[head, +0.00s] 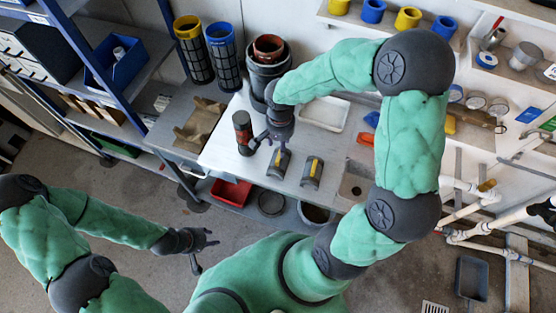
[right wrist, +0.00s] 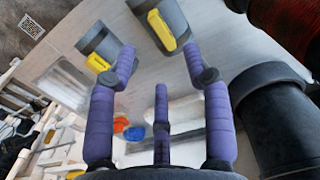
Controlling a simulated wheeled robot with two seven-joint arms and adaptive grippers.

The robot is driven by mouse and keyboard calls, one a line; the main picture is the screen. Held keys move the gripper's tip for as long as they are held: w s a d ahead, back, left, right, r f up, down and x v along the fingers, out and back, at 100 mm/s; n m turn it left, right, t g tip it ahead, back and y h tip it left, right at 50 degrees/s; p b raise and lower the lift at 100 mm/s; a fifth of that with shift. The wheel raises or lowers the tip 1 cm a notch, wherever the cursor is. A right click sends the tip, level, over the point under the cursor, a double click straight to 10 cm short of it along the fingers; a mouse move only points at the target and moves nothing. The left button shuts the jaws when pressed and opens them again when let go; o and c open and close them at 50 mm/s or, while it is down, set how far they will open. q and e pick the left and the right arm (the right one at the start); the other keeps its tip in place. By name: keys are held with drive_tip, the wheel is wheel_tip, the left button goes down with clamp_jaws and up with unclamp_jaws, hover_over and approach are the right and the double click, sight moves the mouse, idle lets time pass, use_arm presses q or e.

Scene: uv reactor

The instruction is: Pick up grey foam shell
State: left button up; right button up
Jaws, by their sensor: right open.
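Two grey half-round shells with yellow strips lie side by side on the light workbench (head: 222,153). In the right wrist view, the near-gripper shell (right wrist: 174,15) shows ahead between the open purple fingers (right wrist: 160,58), and the other shell (right wrist: 92,38) shows beyond the left finger. My right gripper is open, empty and apart from both. My left gripper (head: 205,243) is open and empty, off the bench over the floor.
A red-and-black cylinder (head: 242,127) stands left of my right gripper. A dark grey pipe holder (head: 262,77) stands behind it, close beside the gripper in the wrist view (right wrist: 275,120). A white tray (head: 325,114) lies behind the shells. Blue shelving (head: 88,55) stands left.

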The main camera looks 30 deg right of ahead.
sight(279, 161)
wheel_tip(279, 161, down, 8)
drive_tip(key=shift+d+f+b, duration=0.1)
drive_tip(key=shift+d+b, duration=0.05)
drive_tip(key=shift+b, duration=0.85)
clamp_jaws()
